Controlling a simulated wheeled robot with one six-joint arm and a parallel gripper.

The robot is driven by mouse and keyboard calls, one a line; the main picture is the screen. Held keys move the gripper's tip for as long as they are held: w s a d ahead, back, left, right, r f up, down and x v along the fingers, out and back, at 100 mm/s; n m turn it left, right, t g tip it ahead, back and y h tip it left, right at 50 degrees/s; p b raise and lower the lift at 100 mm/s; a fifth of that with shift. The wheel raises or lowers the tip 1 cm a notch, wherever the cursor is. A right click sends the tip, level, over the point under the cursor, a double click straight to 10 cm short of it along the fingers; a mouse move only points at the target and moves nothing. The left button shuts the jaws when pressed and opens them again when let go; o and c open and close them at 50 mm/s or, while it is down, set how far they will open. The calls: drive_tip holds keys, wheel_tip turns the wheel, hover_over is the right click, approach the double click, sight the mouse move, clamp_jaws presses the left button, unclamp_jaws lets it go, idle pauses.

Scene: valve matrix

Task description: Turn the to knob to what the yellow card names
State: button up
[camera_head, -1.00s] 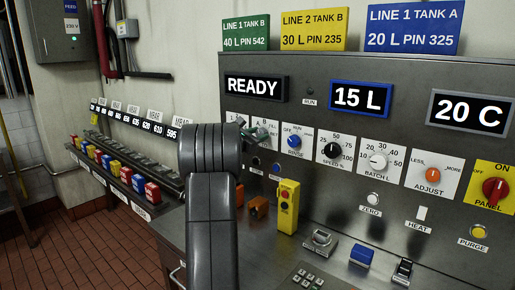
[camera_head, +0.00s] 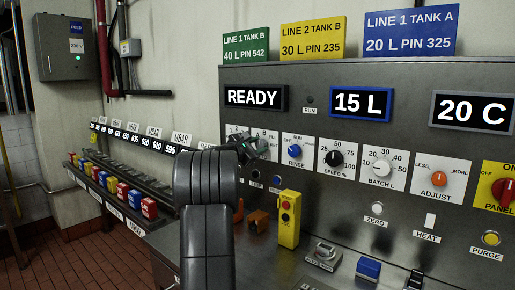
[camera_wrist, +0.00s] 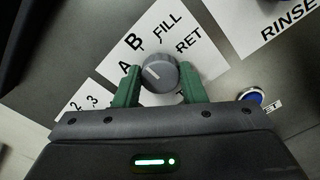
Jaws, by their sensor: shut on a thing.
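The yellow card (camera_head: 313,38) at the top of the panel reads LINE 2 TANK B, 30 L, PIN 235. The grey knob (camera_wrist: 160,72) sits on a white plate (camera_wrist: 172,17) lettered A, B, FILL and RET. Its white mark points up-left in the wrist view, on the A and B side; I cannot tell exactly which letter. My gripper (camera_wrist: 159,84) is shut on the knob, one green finger on each side. In the head view my gripper (camera_head: 252,148) is at the panel's left, where my arm and fingers hide the knob and much of its plate.
The blue RINSE knob (camera_head: 295,151) is just right of my gripper. A round blue button (camera_wrist: 252,96) is close to the right finger. A yellow pendant box (camera_head: 288,218) stands below on the ledge. Green (camera_head: 246,45) and blue (camera_head: 411,31) cards flank the yellow card.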

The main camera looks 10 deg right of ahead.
drive_tip(key=o, duration=1)
drive_tip(key=shift+a, duration=0.1)
drive_tip(key=b+v, duration=0.1)
drive_tip(key=v, duration=1.2)
drive_tip(key=shift+s+a+b, duration=0.25)
drive_tip(key=shift+b, duration=0.1)
drive_tip(key=shift+d, duration=0.15)
drive_tip(key=p+x, duration=0.1)
drive_tip(key=x, duration=1.2)
drive_tip(key=shift+w+d+p, duration=0.25)
drive_tip(key=shift+w+p, duration=0.05)
drive_tip(key=shift+p, duration=0.1)
